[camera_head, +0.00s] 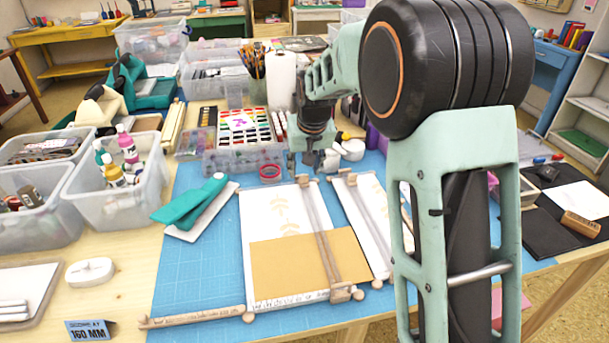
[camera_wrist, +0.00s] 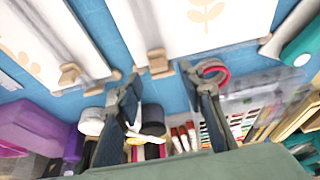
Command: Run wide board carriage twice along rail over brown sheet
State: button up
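The wide board (camera_head: 255,215) lies on the blue mat, white with leaf prints. The brown sheet (camera_head: 295,270) covers its near part. A wooden rail (camera_head: 318,225) runs lengthwise over the board and sheet. A wooden block sits at its far end (camera_head: 303,179) and another at its near end (camera_head: 345,292); I cannot tell for certain which is the carriage. In the wrist view the far block (camera_wrist: 157,63) is just beyond my fingertips. My gripper (camera_wrist: 160,78) is open and empty near the rail's far end, apart from the block.
A narrower board (camera_head: 360,215) with its own rail lies to the right. A red tape ring (camera_head: 270,173) and paint set (camera_head: 240,135) are close by. A teal stapler-like tool (camera_head: 190,208) lies left; a wooden bar (camera_head: 190,317) lies in front. Blue mat (camera_head: 195,270) is clear at left.

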aim_at(304, 180)
jog(key=shift+x, duration=1.35)
jog(key=shift+c, duration=0.6)
grip_shut()
